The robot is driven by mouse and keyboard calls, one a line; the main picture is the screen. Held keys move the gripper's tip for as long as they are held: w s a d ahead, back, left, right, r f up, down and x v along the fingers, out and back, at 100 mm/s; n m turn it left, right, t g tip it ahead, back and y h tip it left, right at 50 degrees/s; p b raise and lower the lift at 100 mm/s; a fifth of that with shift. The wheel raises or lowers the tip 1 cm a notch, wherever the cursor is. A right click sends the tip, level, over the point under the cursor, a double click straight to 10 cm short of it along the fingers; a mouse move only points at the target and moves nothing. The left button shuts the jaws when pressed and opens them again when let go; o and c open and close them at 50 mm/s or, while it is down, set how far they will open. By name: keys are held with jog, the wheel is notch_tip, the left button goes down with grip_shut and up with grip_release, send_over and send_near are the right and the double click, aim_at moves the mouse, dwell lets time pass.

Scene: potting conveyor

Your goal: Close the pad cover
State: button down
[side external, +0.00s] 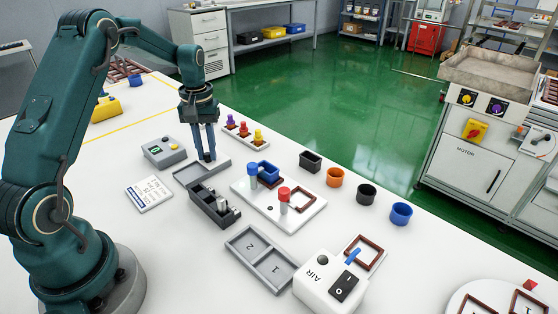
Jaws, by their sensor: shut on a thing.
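The pad cover (188,174) is a flat grey plate standing open at the back of a dark grey box (205,215), tilted up from it. Light metallic pieces show in or on the box. My gripper (207,158) points down at the cover's far right edge, with its blue-grey fingers close together. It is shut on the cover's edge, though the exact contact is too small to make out.
A grey button box (163,151) and a printed card (149,194) lie left of the cover. A white plate (300,222) with blue- and red-topped handles stands to the right. A two-compartment grey tray (238,241) lies in front. Several small cups stand further right.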

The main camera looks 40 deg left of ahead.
jog(key=shift+w+r, duration=0.1)
jog(key=shift+w, duration=0.2)
jog(key=c, duration=0.8)
grip_release()
jog(key=shift+s, duration=0.1)
jog(key=shift+o, duration=0.2)
jog(key=shift+r, duration=2.55)
